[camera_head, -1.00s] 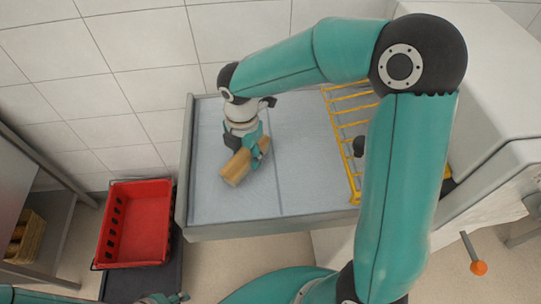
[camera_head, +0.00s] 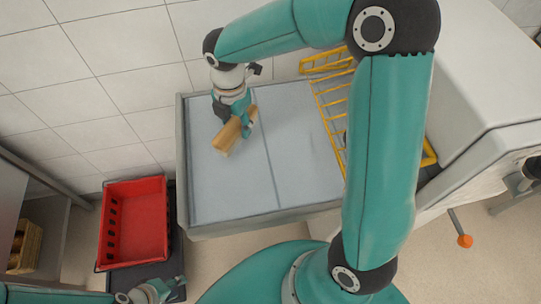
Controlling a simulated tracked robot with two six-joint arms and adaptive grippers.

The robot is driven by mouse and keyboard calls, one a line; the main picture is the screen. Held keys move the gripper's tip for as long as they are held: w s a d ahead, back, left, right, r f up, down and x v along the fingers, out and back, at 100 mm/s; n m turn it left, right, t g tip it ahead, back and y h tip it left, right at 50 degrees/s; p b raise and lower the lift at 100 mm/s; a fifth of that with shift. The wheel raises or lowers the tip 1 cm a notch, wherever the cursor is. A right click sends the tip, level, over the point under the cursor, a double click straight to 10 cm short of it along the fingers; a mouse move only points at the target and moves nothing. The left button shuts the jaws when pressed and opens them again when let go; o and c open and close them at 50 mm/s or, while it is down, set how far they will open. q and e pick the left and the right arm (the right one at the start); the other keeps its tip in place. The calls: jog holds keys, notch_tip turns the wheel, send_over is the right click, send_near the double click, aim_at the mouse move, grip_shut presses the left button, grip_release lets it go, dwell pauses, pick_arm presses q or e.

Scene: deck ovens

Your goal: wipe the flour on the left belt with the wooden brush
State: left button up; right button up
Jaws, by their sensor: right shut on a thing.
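My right gripper (camera_head: 238,122) is shut on the wooden brush (camera_head: 228,137), a tan block held at a slant over the left belt. I cannot tell whether the brush touches the belt. The left belt (camera_head: 220,185) is the pale grey left half of the framed surface, divided by a seam from the right half. I cannot make out flour on it. My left gripper (camera_head: 172,288) is low at the bottom left edge, near the red crate and away from the belt. Its fingers are too small and partly cut off to tell their state.
A red crate (camera_head: 136,225) stands on a dark base left of the belt. A yellow wire rack (camera_head: 330,100) stands at the belt's right, partly behind my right arm. A tiled wall is behind. An orange knob (camera_head: 465,241) sticks out at the lower right.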

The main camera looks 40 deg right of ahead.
jog(key=shift+w+r+p, duration=0.2)
jog(key=shift+r+p, duration=0.4)
jog(key=shift+r, duration=0.35)
jog(key=shift+s+r+p, duration=0.15)
jog(key=shift+r+p, duration=0.45)
jog(key=shift+r, duration=0.2)
jog(key=shift+r+p, duration=0.3)
